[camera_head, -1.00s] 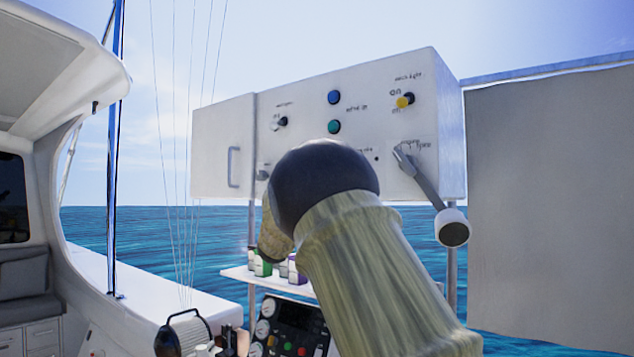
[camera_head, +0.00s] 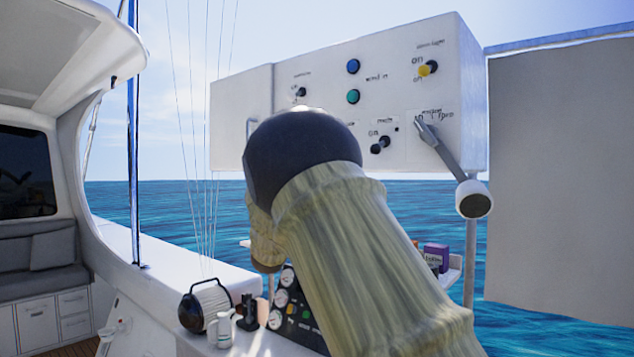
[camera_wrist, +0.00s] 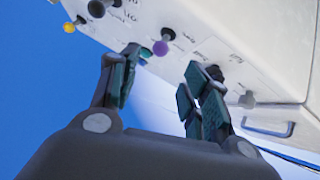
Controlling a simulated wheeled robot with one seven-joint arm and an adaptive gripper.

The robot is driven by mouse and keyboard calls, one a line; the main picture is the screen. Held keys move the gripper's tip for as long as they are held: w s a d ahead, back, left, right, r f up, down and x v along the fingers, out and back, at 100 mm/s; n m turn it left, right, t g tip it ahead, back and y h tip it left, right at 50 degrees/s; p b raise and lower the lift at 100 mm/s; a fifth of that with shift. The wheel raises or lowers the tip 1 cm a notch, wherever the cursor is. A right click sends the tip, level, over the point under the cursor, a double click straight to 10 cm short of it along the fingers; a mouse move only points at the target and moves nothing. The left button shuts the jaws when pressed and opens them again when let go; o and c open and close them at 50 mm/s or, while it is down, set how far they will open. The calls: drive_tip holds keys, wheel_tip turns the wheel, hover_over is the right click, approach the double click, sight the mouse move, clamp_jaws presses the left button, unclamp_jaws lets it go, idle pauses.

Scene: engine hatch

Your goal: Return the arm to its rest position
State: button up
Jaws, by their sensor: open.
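My gripper (camera_wrist: 160,95) shows in the wrist view with its two fingers spread apart and nothing between them. Beyond the fingertips is the white control panel (camera_wrist: 215,45), seen tilted, with a purple-looking knob (camera_wrist: 160,47) and a yellow knob (camera_wrist: 69,27). In the head view my arm rises from the lower right, bent at a dark joint, in front of the panel (camera_head: 290,90). The arm hides the panel's lower left part. My gripper does not show in the head view.
The panel carries a blue button (camera_head: 353,66), a green button (camera_head: 353,97), a yellow switch (camera_head: 428,68) and a large lever (camera_head: 455,165). A grey board (camera_head: 560,180) stands right.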

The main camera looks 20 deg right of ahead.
idle(0.3)
wheel_tip(320, 180, down, 45)
drive_tip(key=w+n+t+y, duration=0.2)
drive_tip(key=n+t+y, duration=0.6)
drive_tip(key=n+y, duration=0.65)
drive_tip(key=s+a+f+g+y, duration=0.15)
drive_tip(key=s+f, duration=0.25)
drive_tip(key=f, duration=0.5)
drive_tip(key=s+f+g+y, duration=0.2)
drive_tip(key=s+f+y, duration=0.15)
drive_tip(key=f, duration=0.45)
drive_tip(key=s+a+f+m+g+y, duration=0.1)
drive_tip(key=s+a+f+g+y, duration=0.15)
drive_tip(key=s+f, duration=0.95)
drive_tip(key=s+a+f+g+y, duration=0.1)
drive_tip(key=s+a+f+g, duration=0.25)
drive_tip(key=s+f, duration=0.8)
drive_tip(key=s+a+f+g+y, duration=0.1)
drive_tip(key=s+g, duration=0.1)
drive_tip(key=s, duration=0.8)
drive_tip(key=s+a+f+m+g+y, duration=0.1)
drive_tip(key=s+a+g, duration=0.1)
drive_tip(key=s, duration=0.8)
drive_tip(key=s+a+f+g+y, duration=0.1)
drive_tip(key=s+a+g, duration=0.1)
drive_tip(key=s, duration=0.8)
drive_tip(key=shift+s+a+f+g, duration=0.2)
drive_tip(key=shift+f+g, duration=0.15)
drive_tip(key=shift+g, duration=0.4)
drive_tip(key=shift+w, duration=0.1)
